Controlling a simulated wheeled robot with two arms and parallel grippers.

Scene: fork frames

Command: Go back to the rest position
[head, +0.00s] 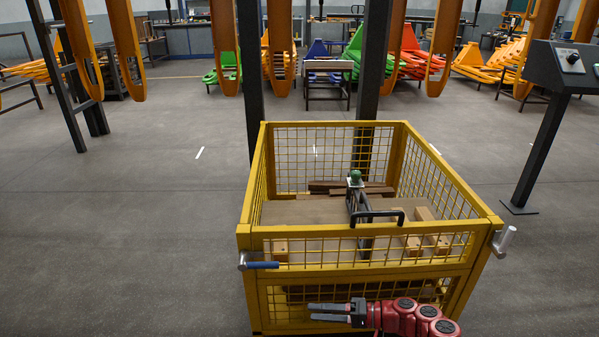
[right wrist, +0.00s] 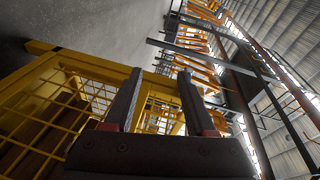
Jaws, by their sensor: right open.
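My right gripper (head: 311,313) is in front of the lower front side of a yellow wire-mesh crate (head: 310,230) in the head view, pointing left. Its dark fingers are apart with nothing between them. In the right wrist view the two fingers (right wrist: 159,75) also stand apart and empty, with the yellow crate (right wrist: 110,67) behind and to the left. I cannot tell whether the gripper touches the crate. My left gripper does not show in either view.
The crate holds wooden blocks (head: 413,244) and a dark metal piece with a green knob (head: 356,176). A blue handle (head: 262,266) sticks out at its front left. A control stand (head: 541,150) is at the right. Orange forks (head: 127,50) hang behind. Floor to the left is clear.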

